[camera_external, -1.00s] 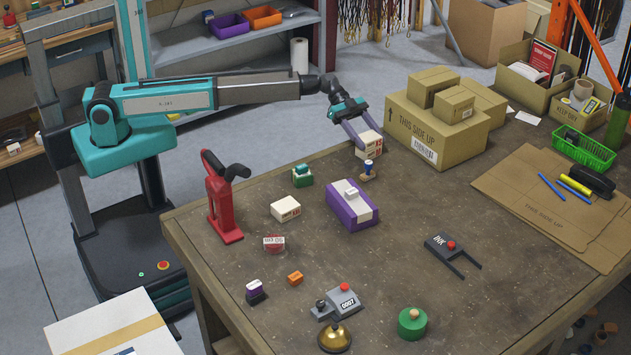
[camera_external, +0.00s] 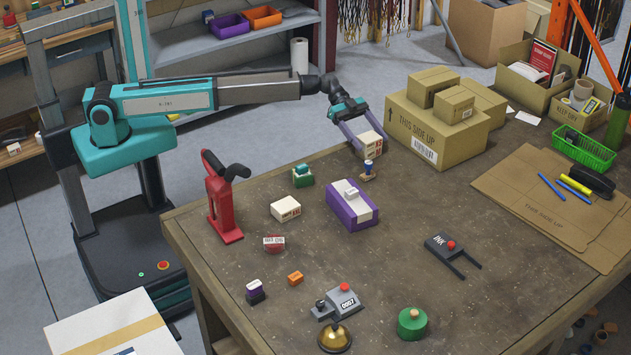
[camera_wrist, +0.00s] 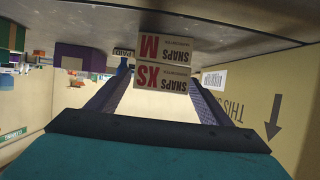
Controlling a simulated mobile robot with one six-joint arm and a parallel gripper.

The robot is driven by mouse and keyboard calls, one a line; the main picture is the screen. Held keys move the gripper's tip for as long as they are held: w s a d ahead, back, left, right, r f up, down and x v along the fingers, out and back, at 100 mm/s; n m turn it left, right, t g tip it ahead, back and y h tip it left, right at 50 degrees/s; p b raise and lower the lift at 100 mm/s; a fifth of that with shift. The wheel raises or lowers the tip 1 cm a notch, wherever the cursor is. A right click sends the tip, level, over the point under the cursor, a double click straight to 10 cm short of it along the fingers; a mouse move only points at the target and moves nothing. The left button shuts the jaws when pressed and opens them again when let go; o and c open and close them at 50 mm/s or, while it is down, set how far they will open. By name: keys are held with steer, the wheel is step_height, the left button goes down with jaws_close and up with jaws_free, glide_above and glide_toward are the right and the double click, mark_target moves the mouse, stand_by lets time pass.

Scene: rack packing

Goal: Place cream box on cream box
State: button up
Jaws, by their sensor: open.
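Two cream boxes stand together near the table's back edge. In the wrist view the nearer one, marked SNAPS XS (camera_wrist: 162,78), adjoins one marked SNAPS M (camera_wrist: 165,50); the XS box appears to rest on the M box. The pair shows as a small cream block (camera_external: 371,146) in the external view. My gripper (camera_external: 364,138) is open, angled down, with its fingers on either side of the XS box; finger contact cannot be told. Another cream box (camera_external: 286,208) with red lettering lies apart on the table, left of the purple box.
A large cardboard box (camera_external: 430,143) stands close right of my gripper, with smaller boxes on top. A blue-handled stamp (camera_external: 368,170) is just in front of the cream pair. A purple box (camera_external: 345,211) and a red tool (camera_external: 221,205) stand nearer. The right-front table is mostly clear.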

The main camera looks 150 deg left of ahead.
steer(key=b+v, duration=0.1)
steer(key=v, duration=1.1)
steer(key=shift+b, duration=0.3)
stand_by(0.3)
